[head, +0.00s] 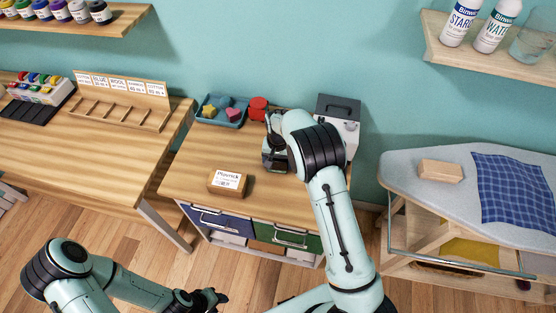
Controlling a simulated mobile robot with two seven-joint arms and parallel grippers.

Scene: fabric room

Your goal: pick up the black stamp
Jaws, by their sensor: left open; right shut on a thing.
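My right gripper (275,155) is low over the back of the middle wooden table (190,160), just in front of a red round thing (259,106). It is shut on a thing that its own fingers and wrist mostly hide. I cannot make out a black stamp clearly; whether the held thing is that stamp, I cannot tell. My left gripper (212,300) is open at the bottom of the view, over the floor in front of the table, apart from everything.
A blue tray (233,121) with yellow and pink shapes stands behind the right gripper. A dark-lidded box (338,107) is at the back right. A labelled block (228,183) lies near the table front. An ironing board (400,178) stands at the right.

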